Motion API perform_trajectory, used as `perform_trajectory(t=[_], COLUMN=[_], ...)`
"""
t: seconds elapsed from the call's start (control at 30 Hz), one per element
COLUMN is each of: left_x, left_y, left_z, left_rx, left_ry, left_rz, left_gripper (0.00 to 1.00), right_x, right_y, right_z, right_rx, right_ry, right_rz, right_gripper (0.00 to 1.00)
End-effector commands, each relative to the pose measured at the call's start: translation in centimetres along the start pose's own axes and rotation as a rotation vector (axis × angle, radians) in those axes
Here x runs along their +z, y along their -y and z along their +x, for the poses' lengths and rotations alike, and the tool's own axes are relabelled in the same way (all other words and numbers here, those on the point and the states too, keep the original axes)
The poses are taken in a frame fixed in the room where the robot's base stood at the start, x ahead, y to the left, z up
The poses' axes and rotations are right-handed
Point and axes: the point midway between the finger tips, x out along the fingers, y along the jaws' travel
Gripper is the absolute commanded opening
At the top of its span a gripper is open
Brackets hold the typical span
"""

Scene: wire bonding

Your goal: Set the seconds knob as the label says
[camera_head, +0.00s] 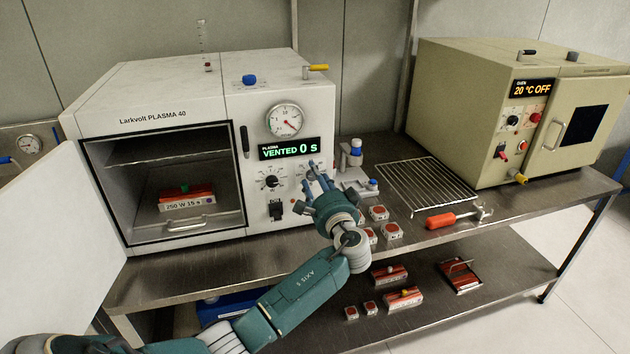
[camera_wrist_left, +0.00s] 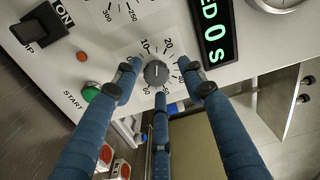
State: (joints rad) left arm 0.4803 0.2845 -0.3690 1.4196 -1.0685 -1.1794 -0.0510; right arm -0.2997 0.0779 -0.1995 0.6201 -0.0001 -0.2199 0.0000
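The seconds knob (camera_wrist_left: 155,73) is a small grey knob on the white plasma machine's panel, inside a scale with 10 and 20 marked. My left gripper (camera_wrist_left: 160,80) has three blue fingers spread around it, with gaps visible beside the knob; contact cannot be told. In the head view my left gripper (camera_head: 318,180) is at the panel and largely hides this knob. The display (camera_head: 289,149) reads "VENTED 0 s". The label (camera_head: 187,203) inside the open chamber reads "250 W 15 s". My right gripper is not in view.
The power knob (camera_head: 271,182) is left of my gripper, above a black switch (camera_head: 275,209). A green START button (camera_wrist_left: 92,92) is close to one finger. A wire rack (camera_head: 425,185), red-handled tool (camera_head: 450,218) and beige oven (camera_head: 470,110) stand to the right.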

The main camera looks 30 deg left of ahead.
Motion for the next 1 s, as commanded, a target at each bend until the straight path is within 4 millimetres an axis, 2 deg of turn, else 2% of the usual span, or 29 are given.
perform_trajectory(t=[0.23, 0.37, 0.47, 0.8, 1.0], left_x=[0.1, 0.1, 0.1, 0.0, -0.1], left_y=[-0.2, -0.3, -0.4, -0.3, -0.2], left_z=[-0.1, -0.9, -2.4, -9.4, -11.7], left_rx=[0.004, 0.006, 0.007, 0.006, 0.004], left_ry=[0.004, 0.003, 0.001, 0.001, 0.001], left_rz=[0.001, 0.001, 0.000, 0.001, 0.001], left_gripper=[0.43, 0.43, 0.43, 0.43, 0.43], right_x=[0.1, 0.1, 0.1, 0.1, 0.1], right_y=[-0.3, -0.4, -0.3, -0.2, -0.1], right_z=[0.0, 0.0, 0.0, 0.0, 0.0], right_rx=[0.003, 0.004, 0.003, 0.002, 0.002], right_ry=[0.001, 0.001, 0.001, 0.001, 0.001], right_rz=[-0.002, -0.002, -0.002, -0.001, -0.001], right_gripper=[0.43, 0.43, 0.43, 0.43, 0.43])
